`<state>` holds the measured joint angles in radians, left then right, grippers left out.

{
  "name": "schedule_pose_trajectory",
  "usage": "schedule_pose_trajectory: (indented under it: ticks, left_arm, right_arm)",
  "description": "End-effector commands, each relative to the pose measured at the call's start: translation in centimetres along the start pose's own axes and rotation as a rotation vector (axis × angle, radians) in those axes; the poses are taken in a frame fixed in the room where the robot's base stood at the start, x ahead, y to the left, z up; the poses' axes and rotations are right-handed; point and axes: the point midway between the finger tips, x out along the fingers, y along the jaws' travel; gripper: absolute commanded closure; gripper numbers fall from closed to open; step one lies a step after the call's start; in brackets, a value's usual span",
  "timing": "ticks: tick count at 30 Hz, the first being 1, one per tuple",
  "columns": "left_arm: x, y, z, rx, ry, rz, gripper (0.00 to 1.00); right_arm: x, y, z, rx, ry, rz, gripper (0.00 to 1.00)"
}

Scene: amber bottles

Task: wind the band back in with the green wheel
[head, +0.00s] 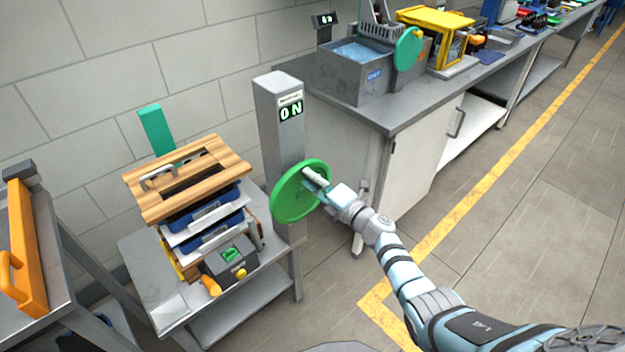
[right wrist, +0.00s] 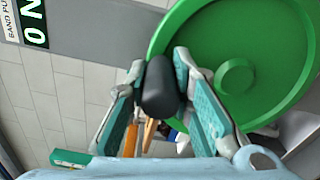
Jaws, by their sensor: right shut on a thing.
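The green wheel (head: 288,203) is mounted on the side of a grey post (head: 281,130) with a lit display reading "ON". The wheel fills the upper right of the right wrist view (right wrist: 270,50). A black handle (right wrist: 160,88) stands out near its rim. My right gripper (head: 314,181) is at the wheel's upper right edge; in the right wrist view its teal-padded fingers (right wrist: 165,85) are shut on the black handle, one on each side. I cannot make out the band. My left gripper is not in view.
A small grey table (head: 172,304) left of the post holds a wooden-topped stack (head: 213,163) and a dark box (head: 232,262). A workbench (head: 396,115) with a grey basin (head: 346,84) stands behind. An orange piece (head: 30,250) is at far left. Floor on the right is clear.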

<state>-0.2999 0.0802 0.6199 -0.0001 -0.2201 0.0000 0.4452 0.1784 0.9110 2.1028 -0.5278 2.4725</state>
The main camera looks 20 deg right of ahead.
Motion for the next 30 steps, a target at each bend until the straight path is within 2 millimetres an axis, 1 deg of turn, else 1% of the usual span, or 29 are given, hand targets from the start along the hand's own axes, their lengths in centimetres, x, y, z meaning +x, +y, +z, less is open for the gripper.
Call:
schedule_pose_trajectory:
  ticks: [3, 4, 7, 8, 17, 20, 23, 27, 30]
  left_arm:
    - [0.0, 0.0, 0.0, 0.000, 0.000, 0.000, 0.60]
    - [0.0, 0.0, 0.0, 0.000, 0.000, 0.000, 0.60]
    - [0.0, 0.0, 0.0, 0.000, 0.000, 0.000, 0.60]
    - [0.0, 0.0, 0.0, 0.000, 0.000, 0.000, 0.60]
    - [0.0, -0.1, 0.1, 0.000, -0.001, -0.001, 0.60]
    - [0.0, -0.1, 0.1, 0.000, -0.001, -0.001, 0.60]
    - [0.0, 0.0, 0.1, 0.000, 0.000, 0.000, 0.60]
    - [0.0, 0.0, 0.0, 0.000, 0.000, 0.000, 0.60]
    - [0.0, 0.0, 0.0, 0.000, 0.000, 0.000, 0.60]
  right_arm:
    - [0.0, 0.0, 0.0, 0.000, -0.001, -0.001, 1.00]
    - [0.0, 0.0, 0.0, 0.000, -0.001, -0.001, 0.78]
    - [0.0, 0.0, 0.0, 0.000, 0.000, -0.001, 0.62]
    - [0.0, 0.0, 0.0, 0.000, 0.000, -0.001, 0.59]
    - [-0.1, -0.1, -0.1, 0.001, 0.001, -0.001, 0.59]
    - [-1.1, -0.2, 0.0, 0.000, 0.000, -0.002, 0.59]
    - [-3.2, -0.2, -0.1, -0.002, 0.002, -0.002, 0.59]
    - [-7.3, -0.2, -0.1, -0.001, 0.002, -0.004, 0.59]
    - [-9.8, -0.2, -0.1, -0.001, 0.002, -0.004, 0.59]
